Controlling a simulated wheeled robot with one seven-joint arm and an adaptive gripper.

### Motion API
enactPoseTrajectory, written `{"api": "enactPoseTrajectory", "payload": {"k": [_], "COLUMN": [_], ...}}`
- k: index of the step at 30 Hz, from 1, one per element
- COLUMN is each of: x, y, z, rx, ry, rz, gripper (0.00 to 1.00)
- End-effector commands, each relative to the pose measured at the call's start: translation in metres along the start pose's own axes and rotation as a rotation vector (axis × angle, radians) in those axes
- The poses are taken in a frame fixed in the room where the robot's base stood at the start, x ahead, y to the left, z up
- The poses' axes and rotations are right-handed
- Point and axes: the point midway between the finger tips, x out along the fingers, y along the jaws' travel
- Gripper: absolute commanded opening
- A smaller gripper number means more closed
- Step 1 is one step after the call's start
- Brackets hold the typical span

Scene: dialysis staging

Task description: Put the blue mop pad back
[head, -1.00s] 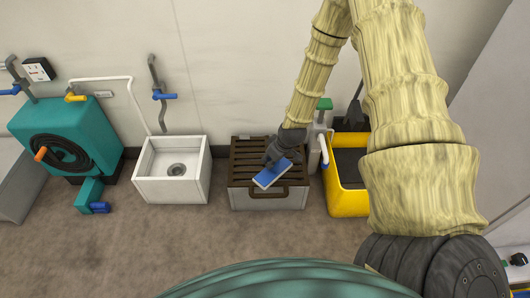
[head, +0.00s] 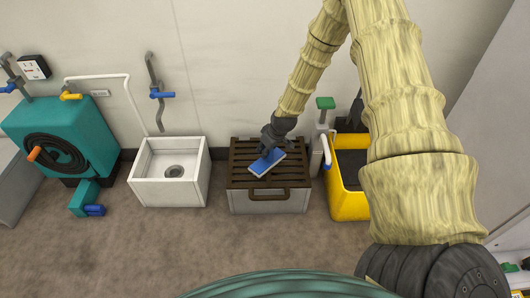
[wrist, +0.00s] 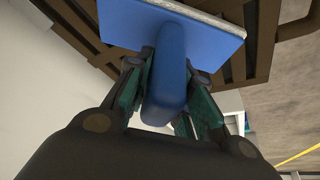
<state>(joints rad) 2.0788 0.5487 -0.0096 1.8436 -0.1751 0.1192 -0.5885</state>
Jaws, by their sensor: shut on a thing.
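The blue mop pad (head: 267,163) is a flat blue block with a pale edge. It shows over the brown slatted top of a grey box (head: 270,205) in the head view. My gripper (head: 272,140) is shut on the pad's blue handle. In the wrist view my gripper's fingers (wrist: 165,100) close on both sides of the handle, and the pad (wrist: 205,30) spreads across the top of the picture. I cannot tell whether the pad touches the slats.
A white sink (head: 170,172) stands left of the slatted box, with a teal hose unit (head: 60,135) further left. A white dispenser with a green top (head: 325,103) and a yellow bucket (head: 345,205) stand close on the right. The floor in front is clear.

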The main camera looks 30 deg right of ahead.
Motion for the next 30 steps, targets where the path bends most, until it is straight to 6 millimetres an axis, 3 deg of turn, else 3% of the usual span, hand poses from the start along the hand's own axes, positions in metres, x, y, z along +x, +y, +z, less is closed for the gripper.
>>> {"api": "enactPoseTrajectory", "payload": {"k": [12,13,16,26,30], "x": [0.004,0.004,0.004,0.003,-0.009], "y": [0.0,0.0,0.0,0.0,0.001], "z": [0.001,0.001,0.001,0.001,-0.001], "rx": [-0.001,-0.001,-0.001,-0.001,-0.001], "ry": [0.001,0.001,0.001,0.002,0.002], "rz": [0.001,0.001,0.001,0.001,0.001], "gripper": [0.0,0.28,0.44,0.44,0.44]}}
